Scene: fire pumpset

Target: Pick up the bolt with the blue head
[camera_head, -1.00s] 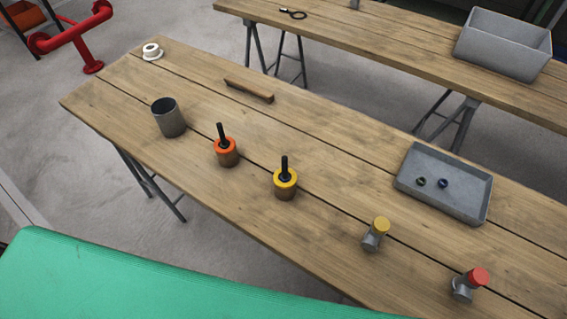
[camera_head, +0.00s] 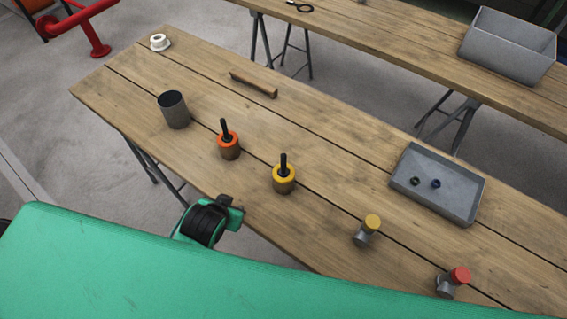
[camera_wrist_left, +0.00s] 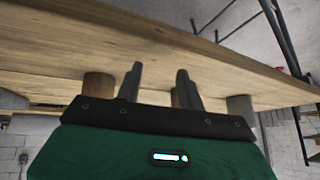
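A small blue-topped piece (camera_head: 436,184) lies in the grey tray (camera_head: 470,207) at the right of the near table. It looks like the blue-headed bolt, but its shape is too small to tell. A dark ring-like piece (camera_head: 415,181) lies beside it. My left arm shows in the head view at the table's near edge, left of the yellow-topped holder and far from the tray. In the left wrist view my left gripper (camera_wrist_left: 160,67) has its two fingers apart with nothing between them. My right gripper is not in view.
On the near table (camera_head: 330,150) stand a grey cup (camera_head: 174,112), an orange-topped holder (camera_head: 229,145), a yellow-topped holder (camera_head: 284,180), and yellow-capped (camera_head: 368,230) and red-capped (camera_head: 452,283) grey pieces. A wooden-handled piece (camera_head: 254,84) lies behind. A grey bin (camera_head: 505,55) is on the far table.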

